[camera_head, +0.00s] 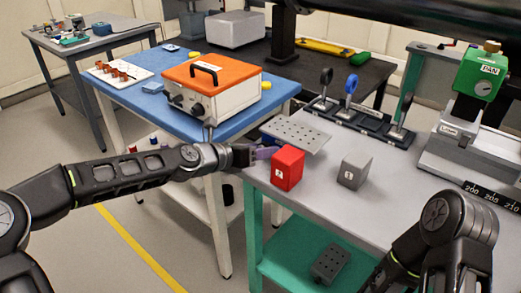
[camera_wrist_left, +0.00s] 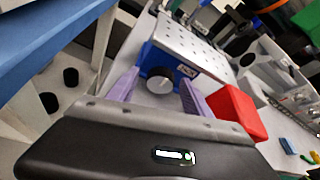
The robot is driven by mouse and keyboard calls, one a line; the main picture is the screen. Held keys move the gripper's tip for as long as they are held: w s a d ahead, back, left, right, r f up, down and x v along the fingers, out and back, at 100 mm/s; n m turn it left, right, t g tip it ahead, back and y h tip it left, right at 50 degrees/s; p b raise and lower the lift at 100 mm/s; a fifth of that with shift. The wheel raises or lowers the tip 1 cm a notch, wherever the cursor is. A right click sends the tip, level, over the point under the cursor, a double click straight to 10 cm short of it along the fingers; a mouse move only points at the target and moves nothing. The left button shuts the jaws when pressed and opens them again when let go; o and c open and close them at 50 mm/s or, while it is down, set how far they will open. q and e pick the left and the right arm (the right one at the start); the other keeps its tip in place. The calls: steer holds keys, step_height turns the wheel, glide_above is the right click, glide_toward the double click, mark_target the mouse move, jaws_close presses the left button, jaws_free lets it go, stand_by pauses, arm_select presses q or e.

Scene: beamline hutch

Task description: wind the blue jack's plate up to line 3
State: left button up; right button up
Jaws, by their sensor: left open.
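The blue jack shows in the left wrist view (camera_wrist_left: 150,62) with a round grey knob (camera_wrist_left: 160,82) on its near side and a pale label on its body. Its perforated grey plate (camera_head: 296,134) lies on top, also seen in the left wrist view (camera_wrist_left: 196,42). In the head view the jack's body is mostly hidden. My left gripper (camera_head: 268,152) is open at the jack's near side. In the left wrist view its purple fingers (camera_wrist_left: 158,92) stand on either side of the knob, apart from each other. The height lines cannot be read. My right gripper is out of view.
A red block (camera_head: 288,168) stands close to the right of my left gripper, with a grey block (camera_head: 354,171) farther right on the grey bench (camera_head: 330,205). A green gauge device (camera_head: 480,75) stands at right. An orange-topped box (camera_head: 212,85) sits on the blue table.

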arm_select(q)
steer(key=shift+c, duration=0.6)
jaws_close()
steer(key=shift+s+m+y, duration=0.1)
steer(key=shift+m+y, duration=0.2)
steer(key=shift+m, duration=0.2)
steer(key=shift+d+m+t+y, duration=0.15)
steer(key=shift+m+t+y, duration=0.15)
steer(key=shift+m, duration=0.2)
steer(key=shift+m+t+y+b, duration=0.6)
steer(key=shift+m+y+b, duration=0.3)
steer(key=shift+m, duration=0.4)
